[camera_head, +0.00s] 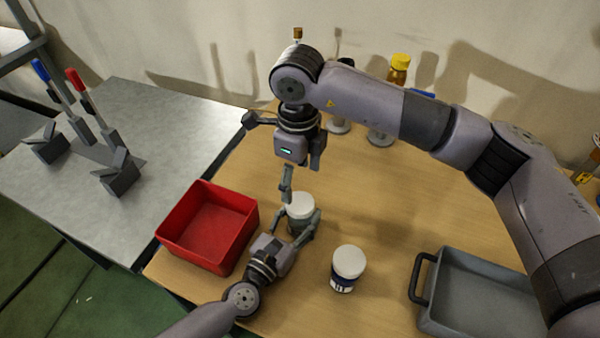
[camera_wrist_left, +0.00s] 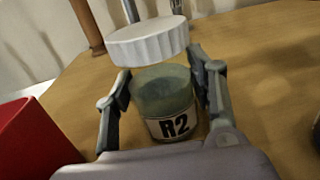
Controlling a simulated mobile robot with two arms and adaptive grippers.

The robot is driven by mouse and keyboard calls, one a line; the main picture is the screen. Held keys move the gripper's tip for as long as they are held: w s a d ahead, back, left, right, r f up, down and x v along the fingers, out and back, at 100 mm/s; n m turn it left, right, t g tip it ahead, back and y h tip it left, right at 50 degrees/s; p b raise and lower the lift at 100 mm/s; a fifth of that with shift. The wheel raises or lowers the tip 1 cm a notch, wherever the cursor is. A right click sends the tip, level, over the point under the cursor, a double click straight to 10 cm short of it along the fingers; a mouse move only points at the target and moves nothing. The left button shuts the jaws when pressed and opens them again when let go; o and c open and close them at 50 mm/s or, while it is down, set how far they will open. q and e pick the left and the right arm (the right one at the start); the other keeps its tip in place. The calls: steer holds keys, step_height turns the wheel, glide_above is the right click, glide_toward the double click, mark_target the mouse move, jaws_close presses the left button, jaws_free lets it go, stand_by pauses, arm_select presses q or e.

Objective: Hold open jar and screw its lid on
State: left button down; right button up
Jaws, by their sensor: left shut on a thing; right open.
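The jar (camera_wrist_left: 165,98), with greenish-grey contents and an "R2" label, stands upright between the fingers of my left gripper (camera_wrist_left: 160,78), which is shut on it. My left gripper also shows in the head view (camera_head: 298,226), low over the table. A white ribbed lid (camera_wrist_left: 147,42) is above the jar mouth, shifted slightly left in the left wrist view; whether it touches the rim I cannot tell. It shows as a white disc in the head view (camera_head: 300,204). My right gripper (camera_head: 301,180) is open above the lid, pointing down.
A red bin (camera_head: 207,228) stands left of the jar. A second white-lidded jar (camera_head: 348,268) stands to the right, near a grey tray (camera_head: 482,295) with a black handle. A yellow-capped bottle (camera_head: 399,70) is at the back.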

mark_target(300, 202)
steer(key=n, duration=0.5)
steer(key=shift+d+r, duration=0.15)
steer(key=shift+r, duration=0.05)
steer(key=shift+f, duration=4.05)
steer(key=shift+c, duration=0.4)
steer(key=c, duration=1.2)
steer(key=o, duration=1.4)
steer(key=shift+r, duration=0.15)
step_height(300, 202, up, 12)
